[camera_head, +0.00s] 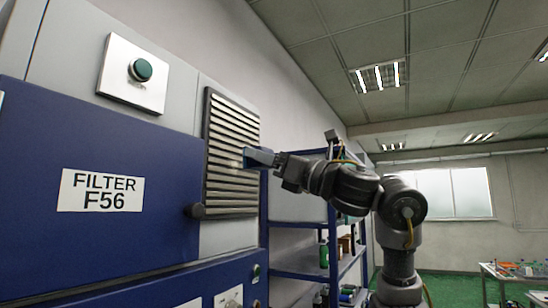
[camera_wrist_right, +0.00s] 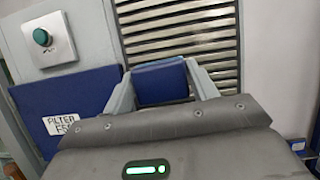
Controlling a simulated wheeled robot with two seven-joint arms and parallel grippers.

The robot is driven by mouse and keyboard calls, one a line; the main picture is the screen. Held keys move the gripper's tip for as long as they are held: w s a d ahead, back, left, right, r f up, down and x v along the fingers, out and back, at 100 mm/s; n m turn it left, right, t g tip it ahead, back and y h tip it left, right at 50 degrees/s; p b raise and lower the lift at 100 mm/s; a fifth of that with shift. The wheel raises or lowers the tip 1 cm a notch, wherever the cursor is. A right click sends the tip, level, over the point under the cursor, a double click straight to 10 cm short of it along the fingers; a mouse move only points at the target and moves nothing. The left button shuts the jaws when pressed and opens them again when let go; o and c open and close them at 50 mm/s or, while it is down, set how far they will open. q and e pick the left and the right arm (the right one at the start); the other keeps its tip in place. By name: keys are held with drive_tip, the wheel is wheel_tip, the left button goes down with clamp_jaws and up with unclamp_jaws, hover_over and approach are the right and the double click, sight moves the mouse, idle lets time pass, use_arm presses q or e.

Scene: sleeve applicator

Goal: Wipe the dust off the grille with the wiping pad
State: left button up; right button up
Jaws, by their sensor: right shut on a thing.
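The grille (camera_head: 222,140) is a tall panel of pale horizontal slats with dark gaps, set upright in the front of the machine. It also fills the upper middle of the right wrist view (camera_wrist_right: 180,30). My right gripper (camera_head: 268,158) is shut on the blue wiping pad (camera_wrist_right: 162,82), which sits between its two grey fingers. In the head view the pad is at the right edge of the grille, around mid-height. I cannot tell whether it touches the slats. No dust can be made out clearly at this size. My left gripper is not in view.
A dark round knob (camera_head: 196,211) sticks out near the grille's lower left corner. A green button (camera_head: 141,69) is on a white plate at upper left, above the FILTER F56 label (camera_head: 100,191). Blue shelving (camera_head: 300,276) with bottles stands behind my right arm.

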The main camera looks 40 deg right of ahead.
sight(250, 159)
drive_tip(key=w, duration=0.1)
drive_tip(key=w+a, duration=0.1)
drive_tip(key=shift+w+a, duration=0.15)
drive_tip(key=shift+w, duration=0.85)
drive_tip(key=shift+a, duration=0.1)
drive_tip(key=shift+w+a, duration=0.25)
drive_tip(key=shift+w, duration=0.7)
drive_tip(key=shift+d, duration=0.15)
drive_tip(key=shift+w+d, duration=0.2)
drive_tip(key=shift+d, duration=0.65)
drive_tip(key=shift+w+d, duration=0.15)
drive_tip(key=shift+d, duration=0.7)
drive_tip(key=shift+w+d, duration=0.35)
drive_tip(key=shift+d, duration=0.5)
drive_tip(key=shift+w+d, duration=0.3)
drive_tip(key=shift+d, duration=0.5)
